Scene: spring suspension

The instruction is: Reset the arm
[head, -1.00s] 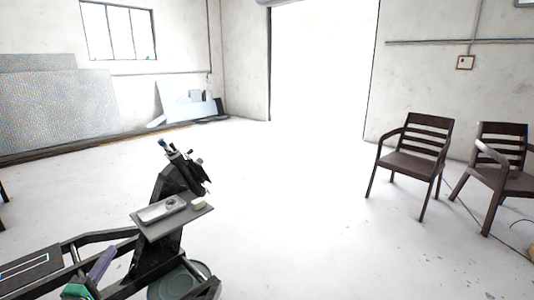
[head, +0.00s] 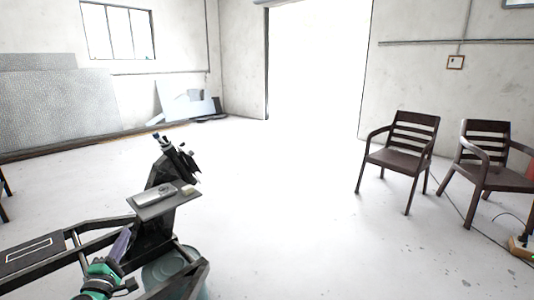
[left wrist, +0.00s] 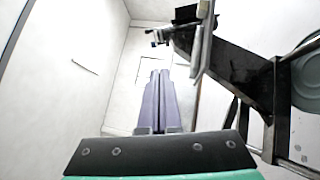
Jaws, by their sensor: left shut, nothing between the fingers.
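My left gripper (head: 124,236) has purple fingers and a green body. It is in the lower left of the head view, beside a black metal frame. In the left wrist view the two fingers (left wrist: 159,78) lie together, shut with nothing between them. Part of the black frame (left wrist: 235,75) rises close to their right in that view. My right gripper is in neither current view.
The black frame (head: 150,240) carries a small grey tray (head: 150,212) with a metal tool on it. A round greenish container (head: 165,270) sits below. Two brown chairs (head: 402,158) (head: 485,175) stand at right. The middle floor is clear.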

